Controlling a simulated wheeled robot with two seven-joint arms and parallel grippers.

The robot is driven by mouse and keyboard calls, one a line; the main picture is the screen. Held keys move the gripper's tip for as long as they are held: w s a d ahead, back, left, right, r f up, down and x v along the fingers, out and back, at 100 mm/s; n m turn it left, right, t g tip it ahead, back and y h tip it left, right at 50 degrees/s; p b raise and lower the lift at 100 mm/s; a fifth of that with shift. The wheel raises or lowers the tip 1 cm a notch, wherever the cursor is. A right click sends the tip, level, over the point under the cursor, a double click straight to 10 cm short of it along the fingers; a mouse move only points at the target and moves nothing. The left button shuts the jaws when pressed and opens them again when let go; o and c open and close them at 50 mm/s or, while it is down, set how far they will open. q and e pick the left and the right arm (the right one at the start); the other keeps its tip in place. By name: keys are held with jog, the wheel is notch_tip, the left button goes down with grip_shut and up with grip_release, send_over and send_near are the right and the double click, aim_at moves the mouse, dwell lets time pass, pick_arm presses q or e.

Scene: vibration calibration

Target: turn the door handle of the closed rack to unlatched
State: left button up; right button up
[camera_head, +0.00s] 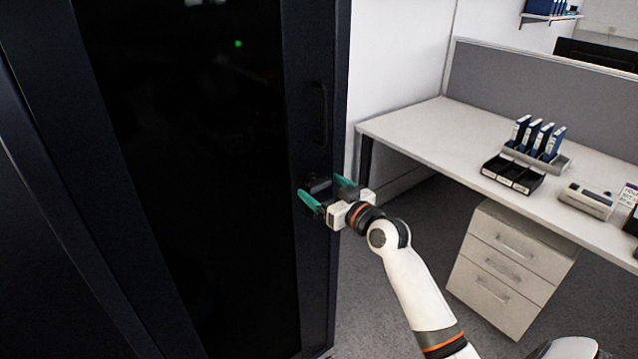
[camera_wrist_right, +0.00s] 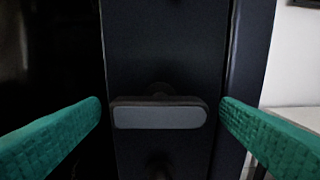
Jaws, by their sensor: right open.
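The closed rack (camera_head: 200,150) is a tall black cabinet with a dark glass door on the left of the head view. Its door handle (camera_wrist_right: 160,113) shows in the right wrist view as a grey bar lying horizontal on the black door frame. In the head view the handle (camera_head: 319,184) is small, dark and partly hidden by my gripper. My right gripper (camera_head: 328,190) has green fingers and is open at the handle. In the wrist view its fingertips (camera_wrist_right: 160,108) stand on either side of the bar, with a gap at each end. My left gripper is not in view.
A fixed vertical pull (camera_head: 321,112) is on the door frame above the handle. A white desk (camera_head: 430,130) with blue binders (camera_head: 536,138) and a black tray (camera_head: 513,174) stands to the right. A white drawer unit (camera_head: 510,265) is below it. Grey floor (camera_head: 400,290) lies between rack and drawers.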

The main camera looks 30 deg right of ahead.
jog(key=shift+w, duration=1.05)
jog(key=c, duration=1)
